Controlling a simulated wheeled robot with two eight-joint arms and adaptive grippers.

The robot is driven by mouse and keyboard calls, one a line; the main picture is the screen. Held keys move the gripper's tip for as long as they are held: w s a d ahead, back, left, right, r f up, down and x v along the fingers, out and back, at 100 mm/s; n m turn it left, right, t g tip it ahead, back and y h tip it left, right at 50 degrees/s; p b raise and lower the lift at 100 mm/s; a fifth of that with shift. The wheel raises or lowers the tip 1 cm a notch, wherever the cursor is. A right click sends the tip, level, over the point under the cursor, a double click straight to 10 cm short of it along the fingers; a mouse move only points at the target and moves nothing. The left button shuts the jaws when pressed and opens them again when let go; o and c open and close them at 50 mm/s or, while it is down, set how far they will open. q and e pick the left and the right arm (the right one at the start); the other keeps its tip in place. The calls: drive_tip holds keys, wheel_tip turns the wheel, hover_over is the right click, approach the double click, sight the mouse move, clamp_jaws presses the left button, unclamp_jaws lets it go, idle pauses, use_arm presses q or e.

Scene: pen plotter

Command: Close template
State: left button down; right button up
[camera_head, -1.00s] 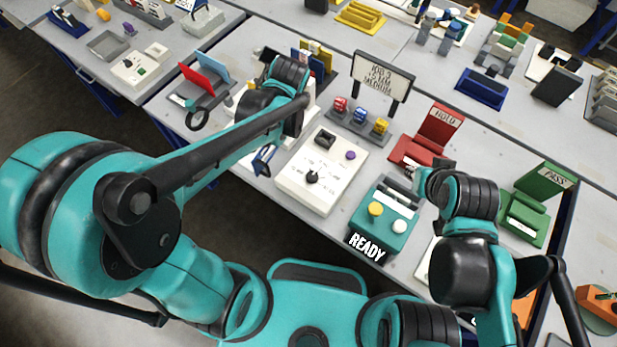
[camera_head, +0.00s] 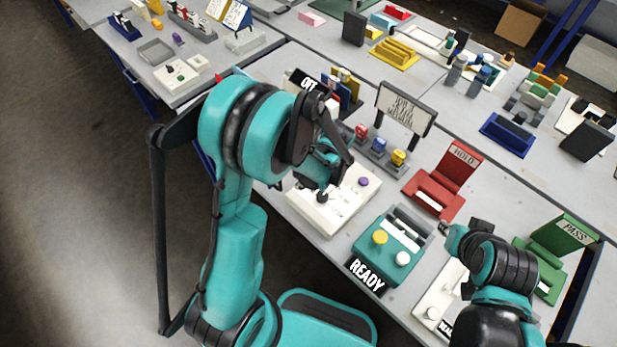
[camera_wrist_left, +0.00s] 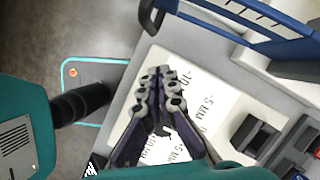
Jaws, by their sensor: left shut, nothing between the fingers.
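My left gripper (camera_head: 322,178) is shut and empty. It is over the white control panel (camera_head: 338,213), close to its black knob (camera_head: 322,197). The left wrist view shows the shut fingers (camera_wrist_left: 164,92) above the panel's scale markings (camera_wrist_left: 190,120). In the head view my left arm hides this area. My right gripper (camera_head: 450,232) is near the teal READY unit (camera_head: 390,243); its fingers are too small to judge.
A sign stand (camera_head: 405,108) and colored blocks (camera_head: 380,145) stand behind the panel. A red HOLD tray (camera_head: 435,195) and green PASS tray (camera_head: 550,255) are to the right. An OFF sign (camera_head: 303,80) shows behind my left arm. Floor lies left of the table.

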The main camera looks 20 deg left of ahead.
use_arm(q)
drive_tip(key=a, duration=0.1)
drive_tip(key=s+a, duration=0.1)
drive_tip(key=a, duration=0.1)
drive_tip(key=shift+a+r, duration=0.15)
drive_tip(key=shift+a, duration=0.05)
use_arm(e)
drive_tip(key=shift+f, duration=0.15)
use_arm(q)
drive_tip(key=shift+a, duration=0.2)
